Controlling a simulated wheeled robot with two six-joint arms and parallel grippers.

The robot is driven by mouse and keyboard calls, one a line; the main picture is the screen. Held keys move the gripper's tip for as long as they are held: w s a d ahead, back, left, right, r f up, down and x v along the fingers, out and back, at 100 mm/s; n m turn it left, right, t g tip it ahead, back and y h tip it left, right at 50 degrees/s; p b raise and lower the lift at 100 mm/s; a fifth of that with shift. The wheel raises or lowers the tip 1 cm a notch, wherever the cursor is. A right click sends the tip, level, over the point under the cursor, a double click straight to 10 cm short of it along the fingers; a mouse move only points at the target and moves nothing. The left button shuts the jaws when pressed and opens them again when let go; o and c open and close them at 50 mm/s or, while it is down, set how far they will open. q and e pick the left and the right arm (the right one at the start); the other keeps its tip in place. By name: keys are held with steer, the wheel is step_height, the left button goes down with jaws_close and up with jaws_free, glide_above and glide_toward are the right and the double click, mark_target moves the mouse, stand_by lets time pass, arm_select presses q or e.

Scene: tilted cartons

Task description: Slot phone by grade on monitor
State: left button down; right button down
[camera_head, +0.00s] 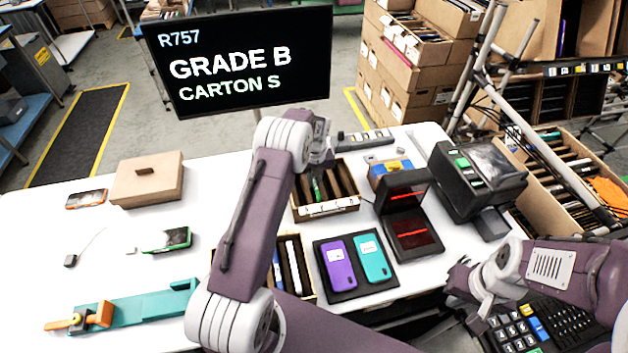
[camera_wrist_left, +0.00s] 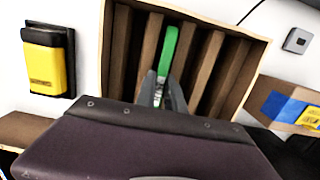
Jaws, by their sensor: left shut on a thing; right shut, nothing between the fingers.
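The monitor (camera_head: 240,55) reads R757, GRADE B, CARTON S. A slotted carton (camera_head: 328,207) with a row of letter labels on its front stands mid-table; its wooden dividers fill the left wrist view (camera_wrist_left: 205,70). My left gripper (camera_head: 318,160) is above it, shut on a green phone (camera_wrist_left: 168,52). The phone's green edge shows upright among the dividers, also in the head view (camera_head: 316,188); how deep it sits is hidden. My right gripper (camera_head: 468,284) is shut and empty by the table's front right edge.
A dark mat (camera_head: 347,291) holds a purple phone (camera_head: 341,264) and a teal phone (camera_head: 373,258). A device with red lines (camera_head: 412,222) stands right of the carton. My left arm partly covers another slotted carton (camera_head: 293,262). A green-edged phone (camera_head: 166,240) lies left.

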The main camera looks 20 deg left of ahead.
arm_select(q)
steer(key=c, duration=1.3)
jaws_free()
steer(key=shift+c, duration=0.2)
steer(key=r, duration=0.3)
steer(key=r+b, duration=0.1)
steer(key=r, duration=0.5)
steer(key=shift+s+d+b, duration=0.3)
steer(key=shift+s+b, duration=0.05)
step_height(320, 180, up, 7)
steer(key=p, duration=0.7)
